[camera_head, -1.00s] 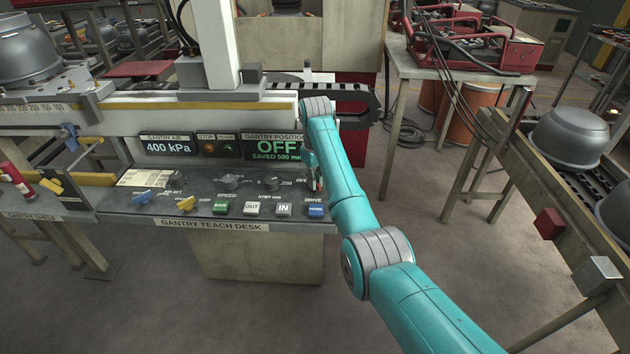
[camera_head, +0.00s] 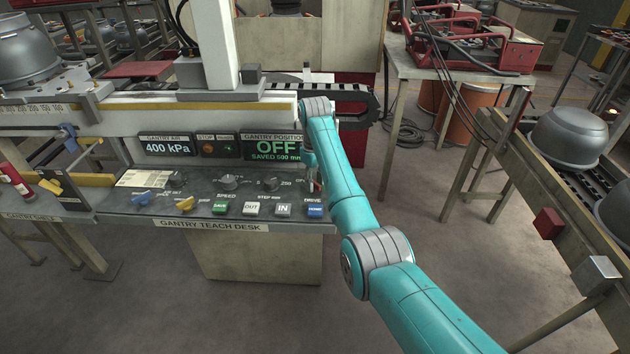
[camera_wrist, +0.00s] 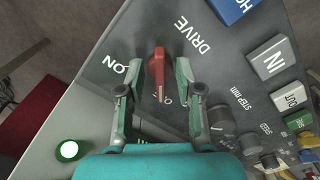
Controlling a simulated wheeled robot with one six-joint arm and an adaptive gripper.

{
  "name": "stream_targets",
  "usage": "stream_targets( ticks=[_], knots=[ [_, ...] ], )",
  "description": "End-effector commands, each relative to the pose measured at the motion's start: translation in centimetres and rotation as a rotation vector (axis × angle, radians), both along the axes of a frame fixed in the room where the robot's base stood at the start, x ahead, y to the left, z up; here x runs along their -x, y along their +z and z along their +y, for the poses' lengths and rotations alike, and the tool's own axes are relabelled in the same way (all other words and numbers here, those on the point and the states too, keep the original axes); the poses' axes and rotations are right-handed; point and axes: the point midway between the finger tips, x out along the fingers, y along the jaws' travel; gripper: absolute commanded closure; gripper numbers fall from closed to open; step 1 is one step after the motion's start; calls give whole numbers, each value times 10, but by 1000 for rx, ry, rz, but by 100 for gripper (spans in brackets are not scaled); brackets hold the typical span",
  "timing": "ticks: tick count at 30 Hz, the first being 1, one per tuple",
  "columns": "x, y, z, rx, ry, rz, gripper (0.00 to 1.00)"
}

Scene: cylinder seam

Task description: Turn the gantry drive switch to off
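The gantry drive switch (camera_wrist: 157,72) is a red knob on the dark desk panel in the wrist view. Its white-marked end points to the OFF label (camera_wrist: 164,100), partly hidden, and away from the ON label (camera_wrist: 126,70). My gripper (camera_wrist: 158,67) is open, with one finger on each side of the knob and a visible gap to each. In the head view my arm hides most of the switch. The gantry position display (camera_head: 277,148) reads OFF in green.
The teach desk (camera_head: 200,205) carries a blue HOME button (camera_head: 315,211), an IN button (camera_head: 283,210), an OUT button (camera_head: 251,209) and a green button (camera_head: 220,208). Dials stand behind them. A green lamp (camera_wrist: 68,150) glows beside the panel in the wrist view.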

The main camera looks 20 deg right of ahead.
Motion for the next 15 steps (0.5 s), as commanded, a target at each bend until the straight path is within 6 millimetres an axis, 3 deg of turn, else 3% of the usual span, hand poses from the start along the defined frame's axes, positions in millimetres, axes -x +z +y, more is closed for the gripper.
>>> stream_targets(
  ticks=[8,15],
  knots=[
    [0,3,0,0,-1,-1,65],
    [-1,35,0,0,-1,-4,65]
  ],
)
